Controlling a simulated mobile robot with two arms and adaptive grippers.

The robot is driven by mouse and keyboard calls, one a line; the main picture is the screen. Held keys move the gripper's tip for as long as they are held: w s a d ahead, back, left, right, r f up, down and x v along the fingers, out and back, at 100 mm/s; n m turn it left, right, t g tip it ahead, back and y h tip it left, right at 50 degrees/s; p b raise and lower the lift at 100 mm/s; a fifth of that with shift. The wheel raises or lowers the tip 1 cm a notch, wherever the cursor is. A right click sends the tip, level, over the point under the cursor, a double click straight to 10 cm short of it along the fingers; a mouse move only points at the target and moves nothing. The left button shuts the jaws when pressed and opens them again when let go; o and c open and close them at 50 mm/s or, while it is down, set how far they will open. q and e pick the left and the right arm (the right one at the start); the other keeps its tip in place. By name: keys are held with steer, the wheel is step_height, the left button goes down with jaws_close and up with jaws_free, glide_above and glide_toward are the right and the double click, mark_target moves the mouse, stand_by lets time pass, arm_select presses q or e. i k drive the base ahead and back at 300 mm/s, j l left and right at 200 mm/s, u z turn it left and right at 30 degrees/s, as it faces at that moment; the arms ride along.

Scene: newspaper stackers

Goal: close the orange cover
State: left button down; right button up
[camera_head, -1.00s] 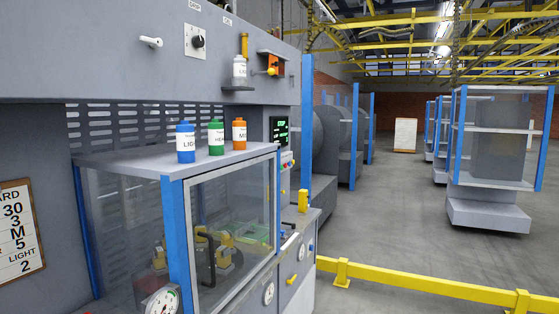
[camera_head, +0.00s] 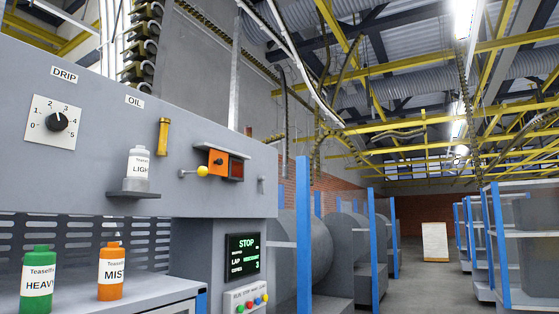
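An orange box-like part (camera_head: 217,163) sits on the grey machine panel, right of the small shelf. It has a dark red window (camera_head: 236,169) on its right side. A lever with a yellow ball knob (camera_head: 202,171) stands out in front of it to the left. An orange flap seems to stand open there, but I cannot tell its exact position. Neither of my grippers shows in the view.
A white bottle (camera_head: 138,164) stands on a small shelf (camera_head: 138,194). Green (camera_head: 38,278) and orange (camera_head: 112,270) bottles stand on the cabinet top below. A dial (camera_head: 57,122) is at left, a green-lit STOP display (camera_head: 243,257) below right.

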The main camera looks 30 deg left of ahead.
mark_target(218, 163)
steer(key=i+u, duration=0.3)
steer(key=i, duration=0.15)
steer(key=i+l+u, duration=0.25)
steer(key=i, duration=0.2)
steer(key=i+l+u, duration=0.3)
steer(key=i+j, duration=0.05)
steer(key=i, duration=0.05)
